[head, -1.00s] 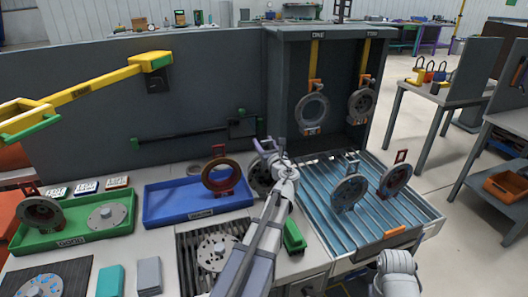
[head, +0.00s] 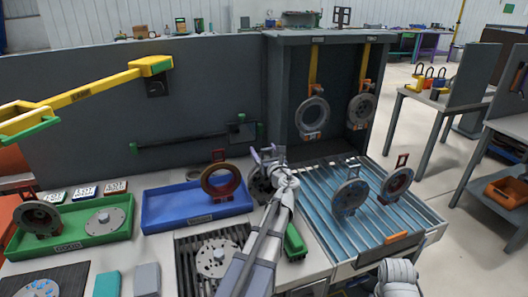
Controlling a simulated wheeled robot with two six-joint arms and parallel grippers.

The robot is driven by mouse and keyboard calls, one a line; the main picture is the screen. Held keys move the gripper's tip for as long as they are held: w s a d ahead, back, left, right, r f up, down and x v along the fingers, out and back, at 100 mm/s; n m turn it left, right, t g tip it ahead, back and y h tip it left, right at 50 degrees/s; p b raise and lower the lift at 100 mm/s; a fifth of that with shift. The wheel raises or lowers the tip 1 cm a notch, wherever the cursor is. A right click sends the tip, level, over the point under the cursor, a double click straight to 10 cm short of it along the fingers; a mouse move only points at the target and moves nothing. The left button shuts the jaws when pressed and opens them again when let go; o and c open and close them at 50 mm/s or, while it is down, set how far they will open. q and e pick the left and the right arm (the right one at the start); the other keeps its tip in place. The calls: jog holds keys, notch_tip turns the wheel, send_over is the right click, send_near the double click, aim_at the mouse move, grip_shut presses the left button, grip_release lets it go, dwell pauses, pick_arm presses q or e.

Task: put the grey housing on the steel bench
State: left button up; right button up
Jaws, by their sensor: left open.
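A grey ring-shaped housing (head: 259,187) stands on the worktop just right of the blue tray, partly hidden by my left gripper and arm. My left gripper (head: 265,156) is open at the top of this housing; I cannot tell whether it touches it. Another grey housing (head: 349,196) stands upright on the slatted steel bench (head: 325,222), with a reddish-brown one (head: 396,184) to its right. My right arm shows at the bottom right, but its gripper is out of view.
The green tray (head: 88,236) holds a dark housing (head: 40,217) and a grey disc (head: 104,221). Two rings hang from yellow hooks in the grey booth (head: 285,80). A green block (head: 295,241) lies beside my left arm.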

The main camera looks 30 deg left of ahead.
pick_arm(q)
jog(key=shift+r, duration=0.2)
jog(key=v, duration=1.2)
pick_arm(e)
jog(key=shift+r, duration=0.1)
pick_arm(q)
jog(key=shift+s+f, duration=0.1)
jog(key=shift+f, duration=0.05)
pick_arm(e)
jog(key=shift+s+d, duration=0.1)
